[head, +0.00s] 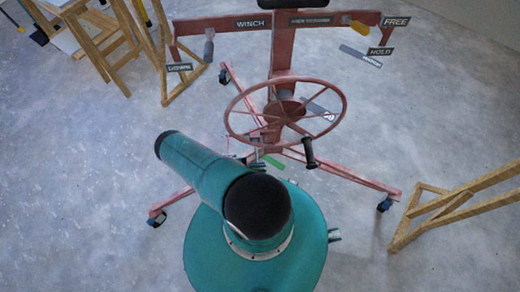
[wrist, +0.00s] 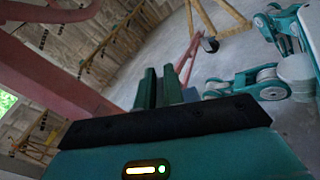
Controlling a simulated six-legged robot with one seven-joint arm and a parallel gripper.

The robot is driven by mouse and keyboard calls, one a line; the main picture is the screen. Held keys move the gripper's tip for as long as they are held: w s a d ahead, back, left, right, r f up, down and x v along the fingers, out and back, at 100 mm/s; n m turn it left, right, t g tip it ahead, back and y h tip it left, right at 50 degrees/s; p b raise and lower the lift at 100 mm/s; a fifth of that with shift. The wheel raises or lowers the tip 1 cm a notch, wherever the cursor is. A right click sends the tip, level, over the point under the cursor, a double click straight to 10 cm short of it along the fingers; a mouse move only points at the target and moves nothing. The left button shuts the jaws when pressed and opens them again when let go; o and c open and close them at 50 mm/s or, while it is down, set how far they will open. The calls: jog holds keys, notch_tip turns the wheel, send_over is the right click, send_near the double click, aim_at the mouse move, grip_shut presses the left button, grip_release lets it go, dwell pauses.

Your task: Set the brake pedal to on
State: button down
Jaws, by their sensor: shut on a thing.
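The red panel lift (head: 283,60) stands in front of me, with its wheeled legs spread on the floor. My gripper (wrist: 157,88) shows in the wrist view as two dark green fingers close together, low beside the red frame (wrist: 70,75). In the head view my arm reaches to the foot of the mast, and the gripper is mostly hidden behind it. It is shut on the brake pedal, which the fingers largely cover. A small green piece (head: 273,161) shows beside the gripper; I cannot tell whether it is part of the pedal. The pedal's setting cannot be read.
A spoked handwheel (head: 285,110) with a black knob hangs just above the gripper. Handles labelled WINCH, DOWN, FREE and HOLD sit higher. Casters (head: 385,203) end the legs. Wooden trestles (head: 450,205) stand right and back left. Open concrete floor lies at left.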

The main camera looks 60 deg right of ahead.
jog(key=shift+s+a+f+m, duration=0.2)
jog(key=shift+f+m, duration=0.1)
jog(key=shift+f, duration=0.2)
jog(key=shift+s+a+f+m, duration=0.2)
jog(key=shift+f+m, duration=0.1)
jog(key=shift+f, duration=0.15)
jog(key=c, duration=1.6)
grip_release()
jog(key=shift+o, duration=0.4)
jog(key=shift+w+d, duration=0.15)
jog(key=shift+w, duration=0.05)
jog(key=shift+w, duration=0.1)
jog(key=shift+w, duration=0.35)
jog(key=v, duration=0.6)
jog(key=shift+w+a, duration=0.2)
jog(key=shift+a, duration=0.15)
